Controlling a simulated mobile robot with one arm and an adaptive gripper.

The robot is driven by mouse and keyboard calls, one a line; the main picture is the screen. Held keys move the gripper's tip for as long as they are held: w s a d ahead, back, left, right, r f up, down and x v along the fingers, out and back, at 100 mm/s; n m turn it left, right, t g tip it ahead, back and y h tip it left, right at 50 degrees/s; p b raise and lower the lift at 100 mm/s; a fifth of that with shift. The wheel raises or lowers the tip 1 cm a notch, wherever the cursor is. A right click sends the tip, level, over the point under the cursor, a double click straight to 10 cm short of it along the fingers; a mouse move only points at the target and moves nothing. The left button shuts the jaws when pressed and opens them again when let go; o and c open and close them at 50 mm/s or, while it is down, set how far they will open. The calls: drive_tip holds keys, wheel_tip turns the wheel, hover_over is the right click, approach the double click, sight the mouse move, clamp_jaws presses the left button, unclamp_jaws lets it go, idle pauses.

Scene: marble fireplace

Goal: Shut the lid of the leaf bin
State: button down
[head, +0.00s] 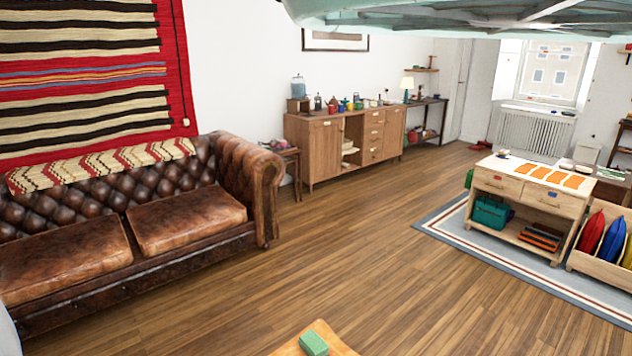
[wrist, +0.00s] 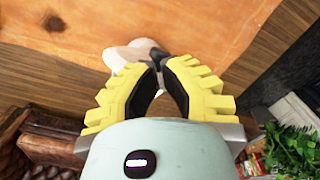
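I cannot make out a leaf bin or its lid for certain in either view. My gripper (wrist: 160,62) shows in the wrist view, with yellow ribbed fingers and black inner pads. Its fingertips are close together, with a narrow gap between the pads. A white rounded thing (wrist: 128,56) with a dark part shows just beyond the tips. I cannot tell whether the fingers touch it or hold anything. The gripper does not show in the head view.
A brown leather sofa (head: 188,217) stands left, a wooden sideboard (head: 325,150) behind. A drawer table (head: 526,200) stands right on a rug (head: 447,222). A green block (head: 313,343) lies on a wooden top (head: 335,335) in front. A plant (wrist: 290,150) shows lower right. Mid-floor is clear.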

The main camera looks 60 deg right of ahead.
drive_tip(key=shift+f, duration=0.3)
drive_tip(key=shift+r, duration=0.1)
drive_tip(key=w+d+b, duration=0.2)
drive_tip(key=w+b, duration=0.3)
drive_tip(key=w, duration=0.3)
drive_tip(key=shift+d+b, duration=0.15)
drive_tip(key=shift+b, duration=0.25)
idle(0.6)
drive_tip(key=shift+w, duration=0.1)
wheel_tip(320, 180, up, 6)
drive_tip(key=p, duration=0.4)
drive_tip(key=shift+p, duration=0.4)
idle(0.7)
drive_tip(key=shift+w, duration=0.1)
